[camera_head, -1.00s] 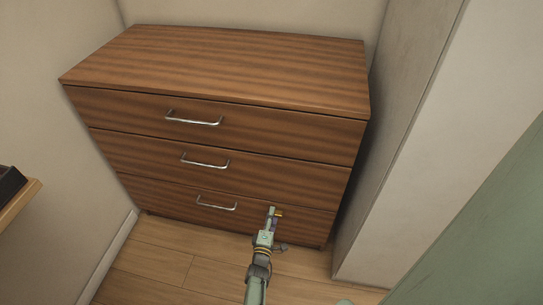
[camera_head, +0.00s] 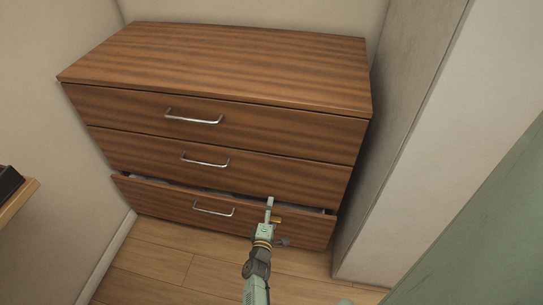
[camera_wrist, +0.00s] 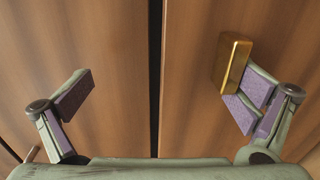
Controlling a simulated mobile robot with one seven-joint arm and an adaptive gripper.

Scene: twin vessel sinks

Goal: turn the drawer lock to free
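The wooden chest's bottom drawer (camera_head: 175,203) stands a little open, with a dark gap along its top edge. The drawer lock is a small gold block (camera_head: 277,219) near the right end of that drawer's front. It also shows in the wrist view (camera_wrist: 236,62), right of the dark gap. My gripper (camera_head: 269,208) is at the drawer front beside the lock. In the wrist view my gripper (camera_wrist: 163,95) has its two fingers wide apart with nothing between them. The right finger is right against or very near the gold block; I cannot tell whether they touch.
The middle drawer (camera_head: 270,165) and top drawer (camera_head: 280,127) are shut, each with a metal bar handle. The bottom drawer's handle (camera_head: 212,210) is left of my gripper. A wall stands close on the right. Wooden floor (camera_head: 180,265) is clear in front.

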